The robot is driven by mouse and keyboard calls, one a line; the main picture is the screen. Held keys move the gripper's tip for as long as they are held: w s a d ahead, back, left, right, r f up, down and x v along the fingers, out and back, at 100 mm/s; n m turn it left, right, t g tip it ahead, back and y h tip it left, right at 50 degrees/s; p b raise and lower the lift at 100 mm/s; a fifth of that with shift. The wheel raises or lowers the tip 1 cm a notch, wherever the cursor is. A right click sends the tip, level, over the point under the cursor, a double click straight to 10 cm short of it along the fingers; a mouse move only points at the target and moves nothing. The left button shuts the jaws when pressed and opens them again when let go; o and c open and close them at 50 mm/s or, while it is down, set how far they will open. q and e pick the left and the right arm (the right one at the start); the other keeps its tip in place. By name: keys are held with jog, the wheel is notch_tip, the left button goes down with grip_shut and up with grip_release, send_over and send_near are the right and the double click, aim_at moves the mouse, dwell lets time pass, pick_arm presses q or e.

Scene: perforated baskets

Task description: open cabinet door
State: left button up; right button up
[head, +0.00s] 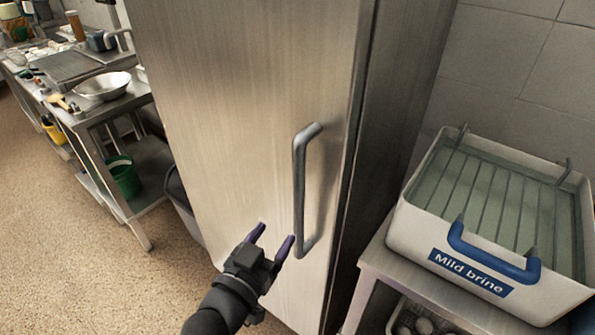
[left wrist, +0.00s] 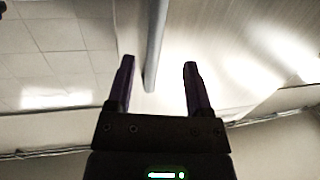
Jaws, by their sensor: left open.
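A tall steel cabinet door (head: 225,95) fills the middle of the head view and looks shut. Its vertical bar handle (head: 299,185) is near the door's right edge. My left gripper (head: 275,238) is open and empty, just left of the handle's lower end. In the left wrist view the handle (left wrist: 155,45) comes down between the two fingers of the left gripper (left wrist: 158,78), nearer the left finger. I cannot tell whether the bar is between the fingertips or beyond them. My right gripper is not in view.
Right of the cabinet, a white tub labelled "Mild brine" (head: 410,219) with a blue handle stands on a steel stand (head: 378,262). At left is a steel worktable (head: 120,108) with a metal bowl (head: 102,86) and a green bucket (head: 123,178) below. Speckled floor (head: 60,240) is clear at front left.

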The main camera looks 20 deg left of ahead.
aim_at(296, 202)
pick_arm(q)
jog(key=w, duration=0.3)
jog(key=w+d+b, duration=0.1)
jog(key=w, duration=0.1)
jog(key=w+r+b, duration=0.1)
jog(key=w, duration=0.2)
jog(key=shift+w+d, duration=0.35)
jog(key=shift+d, duration=0.05)
jog(key=shift+w+d+r, duration=0.1)
jog(key=shift+w, duration=0.3)
grip_shut()
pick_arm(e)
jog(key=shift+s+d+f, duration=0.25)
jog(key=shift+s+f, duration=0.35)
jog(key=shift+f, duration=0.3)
